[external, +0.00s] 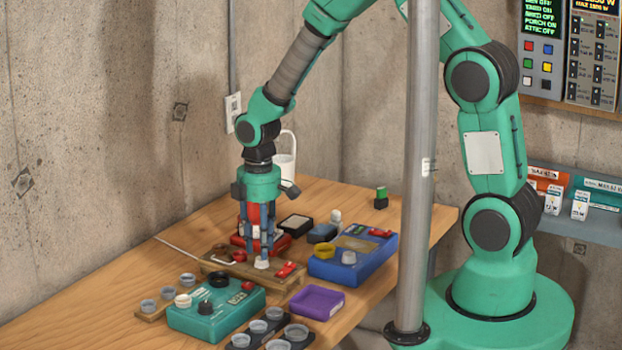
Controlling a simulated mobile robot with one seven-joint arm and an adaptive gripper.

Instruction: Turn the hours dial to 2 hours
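My gripper (262,256) points straight down over a wooden-based device (225,266) on the workbench. Its fingertips are at a small whitish knob (262,264) on that device. I cannot tell whether they touch or grip it. A blue box (362,264) to the right carries a yellow knob (325,251) and a grey knob (348,257). No label is readable, so I cannot tell which is the hours dial.
A purple tray (317,303) and a dark holder with grey cups (273,326) lie in front. A metal pole (415,200) rises before the bench's right end.

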